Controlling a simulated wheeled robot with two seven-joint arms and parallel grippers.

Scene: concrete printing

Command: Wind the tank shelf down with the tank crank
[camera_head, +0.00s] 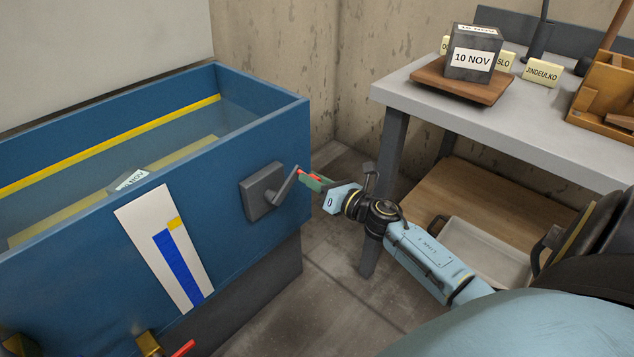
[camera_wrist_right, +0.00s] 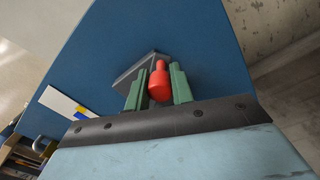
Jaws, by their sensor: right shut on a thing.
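The tank crank (camera_head: 283,185) is a grey arm with a red handle on a grey block (camera_head: 262,191), on the front wall of the blue tank (camera_head: 225,185). My right gripper (camera_head: 313,182) is shut on the red handle. In the right wrist view the handle (camera_wrist_right: 159,82) stands between the green fingers of the gripper (camera_wrist_right: 158,88). Inside the tank, the pale yellow-edged tank shelf (camera_head: 60,222) shows under the water. A grey block with a paper label (camera_head: 130,180) shows in the tank, partly hidden by the front wall. My left gripper is not in view.
A white panel (camera_head: 150,225) with a blue bar and yellow mark is on the tank front. A brass valve with a red lever (camera_head: 182,348) is below. A grey table (camera_head: 430,105) at right bears a labelled cube (camera_head: 473,54) on a wooden board (camera_head: 463,84).

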